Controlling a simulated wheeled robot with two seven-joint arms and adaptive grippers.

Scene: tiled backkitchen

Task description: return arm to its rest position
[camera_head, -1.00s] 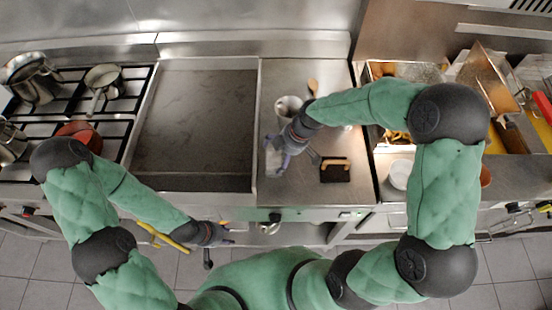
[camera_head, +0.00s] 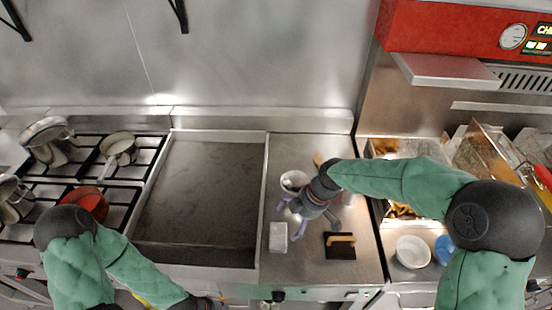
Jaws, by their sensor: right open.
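My right gripper (camera_head: 292,220) is open and empty above the steel counter, its fingers pointing down and left. A small whitish block-shaped item (camera_head: 278,237) stands on the counter just below and left of its fingertips, apart from them as far as I can tell. A metal container (camera_head: 293,182) stands behind the gripper. My right arm reaches in from the right in its green sleeve. My left arm comes in at the lower left. Its gripper (camera_head: 212,304) is cut off by the bottom edge, so its fingers do not show.
A white bowl (camera_head: 412,251) and a blue item (camera_head: 445,249) are farther right. The flat griddle (camera_head: 200,200) is empty. Pots stand on the stove (camera_head: 119,148) at left.

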